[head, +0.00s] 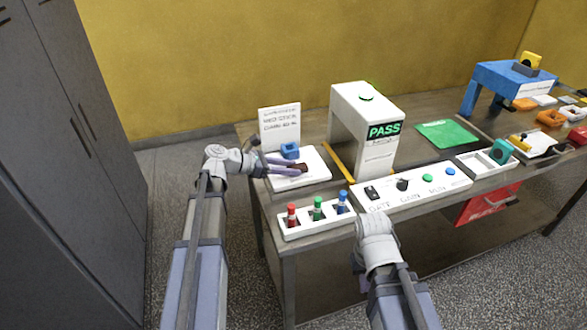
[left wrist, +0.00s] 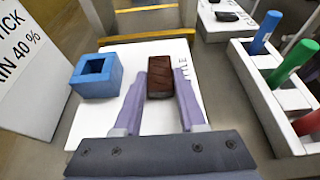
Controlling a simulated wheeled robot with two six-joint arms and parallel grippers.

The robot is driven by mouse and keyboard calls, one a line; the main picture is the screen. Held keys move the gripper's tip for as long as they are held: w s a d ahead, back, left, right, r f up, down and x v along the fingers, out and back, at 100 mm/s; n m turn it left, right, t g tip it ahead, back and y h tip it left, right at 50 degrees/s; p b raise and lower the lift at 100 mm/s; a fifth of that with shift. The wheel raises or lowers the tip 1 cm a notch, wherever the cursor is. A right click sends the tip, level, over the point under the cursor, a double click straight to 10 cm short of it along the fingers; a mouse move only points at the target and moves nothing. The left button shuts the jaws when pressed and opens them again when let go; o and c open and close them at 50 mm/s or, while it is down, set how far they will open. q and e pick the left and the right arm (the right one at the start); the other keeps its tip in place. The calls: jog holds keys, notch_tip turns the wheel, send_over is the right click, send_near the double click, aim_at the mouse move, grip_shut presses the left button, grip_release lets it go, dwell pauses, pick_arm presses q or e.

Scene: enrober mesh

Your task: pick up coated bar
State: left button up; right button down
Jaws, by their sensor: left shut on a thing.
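The coated bar (head: 304,167) is a small dark brown block with a ridged top. It is at the white plate (head: 318,177) on the left part of the bench. My left gripper (head: 296,167) is shut on the bar; in the left wrist view its two purple fingers (left wrist: 161,82) flank the bar (left wrist: 159,76). I cannot tell whether the bar touches the plate. My right arm reaches in at the bottom, but its fingers do not show.
A blue hollow block (left wrist: 97,75) sits beside the bar, with a sign (head: 280,127) behind. A rack of colored vials (head: 316,222) and a switch panel (head: 411,187) line the front. A white arch machine (head: 364,103) shows PASS. A green mat (head: 447,134) lies to its right.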

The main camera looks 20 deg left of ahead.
pick_arm(q)
jog(key=shift+r, duration=0.15)
notch_tip(320, 180, up, 10)
jog(key=p, duration=1)
